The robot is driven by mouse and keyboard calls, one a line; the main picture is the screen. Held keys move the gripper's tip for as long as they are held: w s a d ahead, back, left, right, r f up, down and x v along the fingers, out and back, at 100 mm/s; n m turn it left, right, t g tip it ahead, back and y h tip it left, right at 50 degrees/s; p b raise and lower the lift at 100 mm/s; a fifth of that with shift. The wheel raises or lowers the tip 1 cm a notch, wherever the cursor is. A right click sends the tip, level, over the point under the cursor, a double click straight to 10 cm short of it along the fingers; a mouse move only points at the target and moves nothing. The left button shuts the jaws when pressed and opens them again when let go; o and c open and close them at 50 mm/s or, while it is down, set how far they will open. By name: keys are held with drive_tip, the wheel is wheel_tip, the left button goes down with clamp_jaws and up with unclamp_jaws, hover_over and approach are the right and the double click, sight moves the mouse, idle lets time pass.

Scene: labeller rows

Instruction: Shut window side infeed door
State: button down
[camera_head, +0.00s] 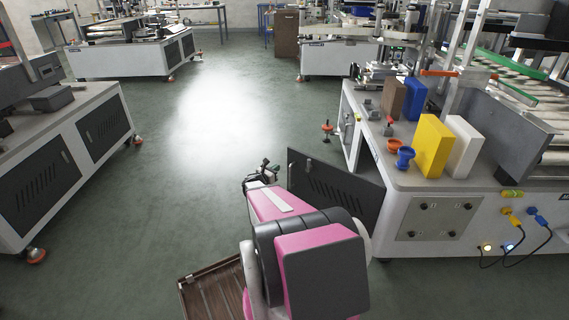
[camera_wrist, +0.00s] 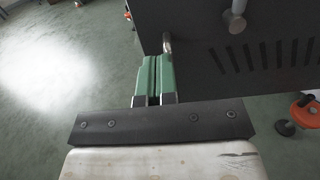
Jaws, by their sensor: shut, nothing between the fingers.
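A dark grey slotted door (camera_head: 335,187) stands swung open from the labeller cabinet on the right, sticking out into the aisle. My gripper (camera_head: 263,172) is just left of its free edge in the head view, partly hidden by my pink arm. In the wrist view the green fingers (camera_wrist: 152,66) are shut together and empty. The door (camera_wrist: 262,85) fills the upper right there, with its slots and a metal knob (camera_wrist: 235,20) showing. The fingertips are close beside the door's left edge; I cannot tell whether they touch it.
The labeller's top (camera_head: 400,178) holds a yellow block (camera_head: 433,146), a white block (camera_head: 464,148) and blue and orange spools. Another cabinet (camera_head: 75,150) stands at left. A brown slatted object (camera_head: 208,290) lies low beside my arm. The aisle floor (camera_head: 190,150) between is clear.

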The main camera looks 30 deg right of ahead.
sight(295, 154)
drive_tip(key=x, duration=1.3)
drive_tip(key=shift+d+r, duration=0.1)
drive_tip(key=shift+d, duration=0.1)
drive_tip(key=shift+w+d, duration=0.1)
